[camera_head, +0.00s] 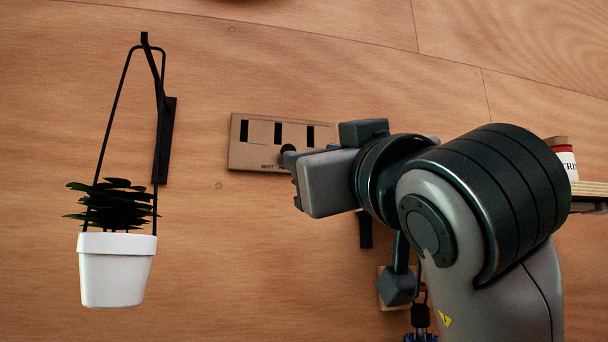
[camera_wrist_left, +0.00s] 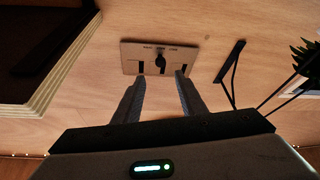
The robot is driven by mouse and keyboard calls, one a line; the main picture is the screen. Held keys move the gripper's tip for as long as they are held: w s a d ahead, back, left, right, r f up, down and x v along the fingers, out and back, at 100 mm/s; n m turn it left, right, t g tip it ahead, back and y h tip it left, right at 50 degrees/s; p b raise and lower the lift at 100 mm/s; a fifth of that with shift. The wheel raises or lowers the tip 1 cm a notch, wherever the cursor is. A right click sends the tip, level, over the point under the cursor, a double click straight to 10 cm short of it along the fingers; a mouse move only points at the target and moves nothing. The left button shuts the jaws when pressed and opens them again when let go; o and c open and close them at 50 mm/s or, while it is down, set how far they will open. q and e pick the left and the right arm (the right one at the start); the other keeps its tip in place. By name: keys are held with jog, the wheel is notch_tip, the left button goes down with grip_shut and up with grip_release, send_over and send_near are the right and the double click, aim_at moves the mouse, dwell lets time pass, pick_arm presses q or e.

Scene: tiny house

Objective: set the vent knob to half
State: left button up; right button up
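The vent panel (camera_head: 250,153) is a tan plate on the wooden wall with three dark slots and small lettering along its lower edge. Its dark round knob (camera_head: 288,151) shows just left of my gripper. In the left wrist view the panel (camera_wrist_left: 190,58) appears upside down, with the knob (camera_wrist_left: 160,60) ahead between the fingers. The knob's setting is too small to read. My left gripper (camera_head: 295,174) is beside the panel's lower right part. In the left wrist view its fingers (camera_wrist_left: 157,80) are apart with nothing between them, short of the panel. My right gripper is not in view.
A white potted plant (camera_head: 116,270) hangs from a black wall bracket (camera_head: 165,140) left of the panel. A shelf (camera_head: 590,189) with a labelled container (camera_head: 566,160) is at right. Keys (camera_head: 420,316) hang below my arm. The wall between plant and panel is clear.

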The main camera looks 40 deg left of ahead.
pick_arm(q)
jog(key=b+v, duration=0.2)
jog(key=v, duration=0.4)
jog(key=shift+s+d, duration=0.2)
jog(key=shift+d, duration=0.05)
dwell(0.3)
